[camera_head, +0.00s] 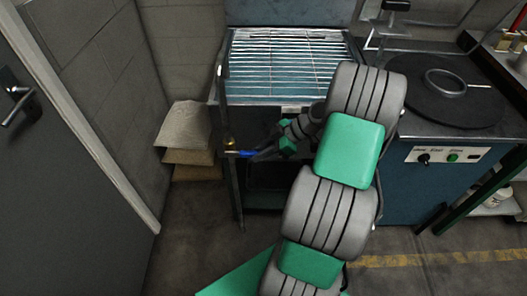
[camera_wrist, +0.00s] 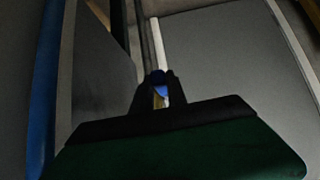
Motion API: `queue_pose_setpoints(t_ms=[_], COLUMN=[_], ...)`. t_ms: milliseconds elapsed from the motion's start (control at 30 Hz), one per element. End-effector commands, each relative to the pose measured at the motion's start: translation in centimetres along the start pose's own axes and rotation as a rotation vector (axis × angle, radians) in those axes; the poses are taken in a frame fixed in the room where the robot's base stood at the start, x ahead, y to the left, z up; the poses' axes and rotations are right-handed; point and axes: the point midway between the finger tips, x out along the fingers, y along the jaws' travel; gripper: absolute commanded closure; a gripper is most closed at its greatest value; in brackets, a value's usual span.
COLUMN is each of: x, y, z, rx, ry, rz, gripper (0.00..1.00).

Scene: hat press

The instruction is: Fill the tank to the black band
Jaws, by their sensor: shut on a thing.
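My gripper (camera_head: 254,156) is at the front left corner of the wire-topped bench, shut on a small blue handle (camera_head: 244,153). A brass fitting (camera_head: 230,142) sits just left of and above the handle. In the wrist view my gripper (camera_wrist: 160,92) has its dark fingers close together, with a patch of blue (camera_wrist: 161,90) between them. How far the handle is turned cannot be made out. I cannot pick out the tank's water level or the black band in either view.
The bench's wire rack (camera_head: 285,62) lies over a bluish surface behind my arm. A blue cabinet with a round black plate (camera_head: 440,95) and control knobs stands to the right. Stacked sacks (camera_head: 188,135) lie left of the bench, and a grey door (camera_head: 60,150) is at far left.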

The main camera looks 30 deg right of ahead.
Motion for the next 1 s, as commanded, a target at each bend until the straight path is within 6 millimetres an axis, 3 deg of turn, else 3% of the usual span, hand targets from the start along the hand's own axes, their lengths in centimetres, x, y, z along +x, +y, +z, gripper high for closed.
queue_pose_setpoints(t_ms=[267, 567, 900, 1000], x=[-0.1, -0.5, -6.7, -7.7], y=[0.1, 0.1, 0.1, 0.1], z=[0.1, 0.1, 0.1, 0.1], rx=[0.002, 0.003, 0.003, 0.002], ry=[0.002, 0.001, 0.001, 0.001], rz=[0.004, 0.006, 0.006, 0.005], gripper=[0.61, 0.60, 0.60, 0.60])
